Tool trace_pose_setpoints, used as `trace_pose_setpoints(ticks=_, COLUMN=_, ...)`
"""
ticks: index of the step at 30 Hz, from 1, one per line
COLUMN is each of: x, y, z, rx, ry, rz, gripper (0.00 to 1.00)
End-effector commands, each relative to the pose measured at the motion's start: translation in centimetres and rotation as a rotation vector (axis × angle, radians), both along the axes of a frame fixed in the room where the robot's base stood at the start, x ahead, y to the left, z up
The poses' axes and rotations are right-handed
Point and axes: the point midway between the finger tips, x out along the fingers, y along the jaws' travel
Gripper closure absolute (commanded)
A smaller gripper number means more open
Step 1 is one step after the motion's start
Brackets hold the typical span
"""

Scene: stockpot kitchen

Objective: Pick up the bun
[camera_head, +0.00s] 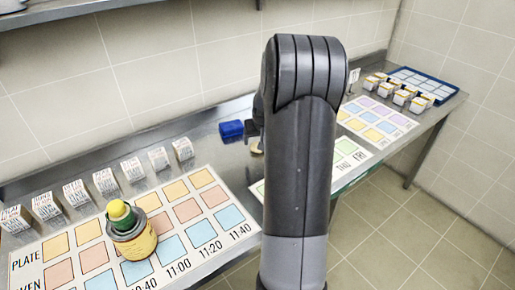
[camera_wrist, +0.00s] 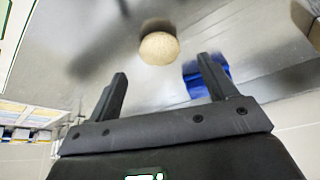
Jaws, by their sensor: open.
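The bun (camera_wrist: 159,48) is round and pale tan. In the wrist view it lies on the steel counter, just beyond the fingertips and roughly between their lines. My gripper (camera_wrist: 162,67) is open, its two dark fingers apart with nothing between them. In the head view only a small tan piece of the bun (camera_head: 257,147) shows at the left edge of my arm. My arm hides the rest of it there, and most of my gripper too.
A blue object (camera_head: 231,129) lies close to the bun, beside the right finger in the wrist view (camera_wrist: 216,76). A can (camera_head: 134,240) with a green and yellow top stands on the time-grid mat (camera_head: 240,197). Several small boxes line the wall side; a blue tray (camera_head: 447,88) sits far right.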

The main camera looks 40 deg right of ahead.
Motion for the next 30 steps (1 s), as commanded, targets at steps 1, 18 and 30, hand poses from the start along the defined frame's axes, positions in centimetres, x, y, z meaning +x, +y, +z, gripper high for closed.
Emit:
trace_pose_setpoints(ticks=1, x=0.1, y=0.0, z=-0.2, rx=0.000, ry=0.000, rz=0.000, gripper=0.22)
trace_pose_setpoints(ticks=18, x=1.8, y=-0.7, z=-5.1, rx=-0.001, ry=-0.001, rz=0.001, gripper=0.22)
trace_pose_setpoints(ticks=30, x=1.8, y=-0.7, z=-5.1, rx=0.000, ry=0.000, rz=0.001, gripper=0.41)
